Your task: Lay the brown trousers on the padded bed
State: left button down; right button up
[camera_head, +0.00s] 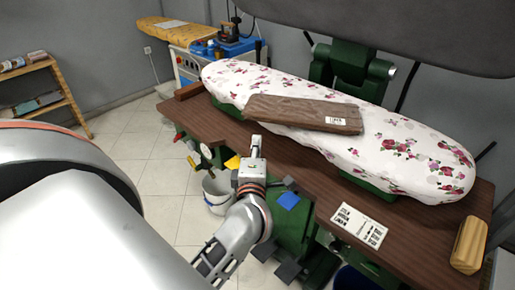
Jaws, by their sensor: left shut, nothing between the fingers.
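The brown trousers (285,108) are a flat folded bundle with a small white label near the right end. They lie on the padded bed (405,165), which has a white cover with pink and red flowers. The bundle lies across the bed's left half, and its near edge is close to the bed's front edge. My left gripper (255,146) is shut and empty, in front of the bed in the picture and apart from the trousers. My right gripper is not in view.
The bed stands on a brown table (250,135) with a printed white card (360,226) and a tan block (469,245) at the right. A large dark press head (400,35) hangs behind. A white bucket (217,192) stands on the floor. A wooden shelf (66,92) is at left.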

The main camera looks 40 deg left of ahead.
aim_at(272, 122)
pick_arm(q)
jog(key=w, duration=0.2)
jog(key=w+a, duration=0.1)
jog(key=w, duration=0.1)
jog(key=w+a, duration=0.1)
jog(key=w, duration=0.1)
jog(key=shift+w+a, duration=0.1)
jog(key=shift+w, duration=0.8)
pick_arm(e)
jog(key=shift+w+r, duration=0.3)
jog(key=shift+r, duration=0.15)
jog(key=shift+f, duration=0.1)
pick_arm(q)
jog(key=shift+w+d+r+p, duration=0.15)
jog(key=shift+w+d+p, duration=0.1)
jog(key=shift+w+p, duration=0.65)
jog(key=shift+w, duration=0.1)
jog(key=shift+f, duration=0.2)
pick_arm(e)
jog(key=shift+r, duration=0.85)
